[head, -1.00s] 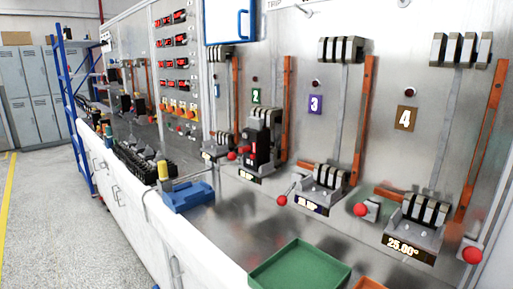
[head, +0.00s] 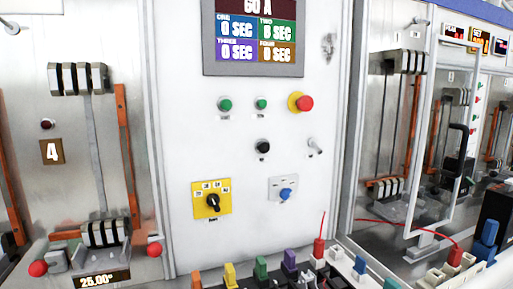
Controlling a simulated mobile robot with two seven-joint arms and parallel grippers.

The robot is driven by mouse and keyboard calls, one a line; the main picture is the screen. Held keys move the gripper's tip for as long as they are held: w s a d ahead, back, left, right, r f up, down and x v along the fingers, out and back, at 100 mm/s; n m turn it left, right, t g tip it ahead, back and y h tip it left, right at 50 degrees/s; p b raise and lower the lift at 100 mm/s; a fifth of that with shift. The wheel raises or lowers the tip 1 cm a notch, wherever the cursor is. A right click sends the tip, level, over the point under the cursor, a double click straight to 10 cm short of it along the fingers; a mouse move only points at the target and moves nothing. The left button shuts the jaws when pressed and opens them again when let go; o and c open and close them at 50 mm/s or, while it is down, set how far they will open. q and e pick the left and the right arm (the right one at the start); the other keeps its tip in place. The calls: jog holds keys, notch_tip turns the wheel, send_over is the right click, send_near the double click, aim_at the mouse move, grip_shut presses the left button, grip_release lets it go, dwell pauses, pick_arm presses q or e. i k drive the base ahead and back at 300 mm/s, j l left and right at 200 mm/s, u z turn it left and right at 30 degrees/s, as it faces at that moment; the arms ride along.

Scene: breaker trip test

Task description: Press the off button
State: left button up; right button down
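A white control panel fills the middle of the head view. It carries two green buttons, left (head: 225,104) and right (head: 261,104), with small labels I cannot read clearly. To their right is a red mushroom button (head: 304,103) on a yellow base. Below is a black knob or button (head: 262,147) and a small toggle switch (head: 314,146). I cannot tell from the labels which one is the off button. Neither of my grippers is in view.
A display (head: 254,38) reads 60 A above the buttons. A yellow rotary switch plate (head: 204,200) and a blue knob (head: 287,194) sit lower. Coloured connectors (head: 261,268) line the bench front. Breaker station 4 (head: 103,234) stands left; a clear-framed bay stands right.

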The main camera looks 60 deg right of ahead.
aim_at(263, 146)
jog(key=z, duration=2.15)
